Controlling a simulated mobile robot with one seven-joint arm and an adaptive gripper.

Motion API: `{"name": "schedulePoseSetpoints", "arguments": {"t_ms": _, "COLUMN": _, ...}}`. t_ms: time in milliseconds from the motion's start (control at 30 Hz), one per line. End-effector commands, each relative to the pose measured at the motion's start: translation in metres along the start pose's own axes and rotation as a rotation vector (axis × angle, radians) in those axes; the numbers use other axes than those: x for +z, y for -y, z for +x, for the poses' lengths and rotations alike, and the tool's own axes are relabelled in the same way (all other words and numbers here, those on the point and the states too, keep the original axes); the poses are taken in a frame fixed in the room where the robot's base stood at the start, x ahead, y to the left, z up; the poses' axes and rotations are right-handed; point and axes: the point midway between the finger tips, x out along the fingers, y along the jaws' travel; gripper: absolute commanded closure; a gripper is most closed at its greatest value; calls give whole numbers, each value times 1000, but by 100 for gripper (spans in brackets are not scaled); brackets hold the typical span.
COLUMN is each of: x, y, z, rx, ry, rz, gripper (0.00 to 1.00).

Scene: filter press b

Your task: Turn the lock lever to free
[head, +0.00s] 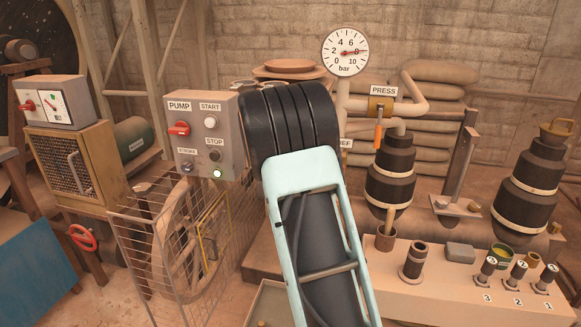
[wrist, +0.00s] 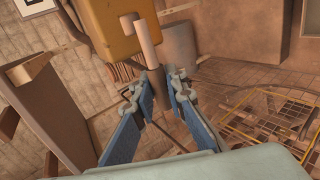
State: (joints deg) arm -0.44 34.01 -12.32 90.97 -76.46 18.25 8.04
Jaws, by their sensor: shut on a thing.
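In the wrist view a pale, rod-like lever (wrist: 147,40) stands out in front of a mustard-yellow box. It looks like the lock lever, but no label shows on it here. My gripper (wrist: 161,86) has its blue fingers closed around the greyish lower end of this rod, between the grey fingertips. In the head view my black and pale-green arm hides the gripper and the rod. Which position the lever is in cannot be told.
The mustard box (wrist: 110,22) is close above my fingers. A yellow wire frame (wrist: 275,115) lies to the right. In the head view the pump panel (head: 207,135) stands just left of my arm; the orange PRESS handle (head: 378,133) and dark stacked vessel (head: 391,165) stand right.

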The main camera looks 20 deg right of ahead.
Motion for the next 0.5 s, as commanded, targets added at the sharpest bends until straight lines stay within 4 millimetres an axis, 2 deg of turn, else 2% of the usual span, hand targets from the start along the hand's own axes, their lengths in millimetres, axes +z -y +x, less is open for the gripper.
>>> {"name": "schedulePoseSetpoints", "arguments": {"t_ms": 300, "x": -2, "y": -1, "z": 0, "rx": 1, "ry": -5, "rz": 4, "gripper": 100}}
{"name": "schedulePoseSetpoints", "arguments": {"t_ms": 333, "x": -2, "y": -1, "z": 0, "rx": 1, "ry": -5, "rz": 4, "gripper": 86}}
{"name": "schedulePoseSetpoints", "arguments": {"t_ms": 500, "x": -1, "y": -1, "z": 0, "rx": 1, "ry": -4, "rz": 3, "gripper": 69}}
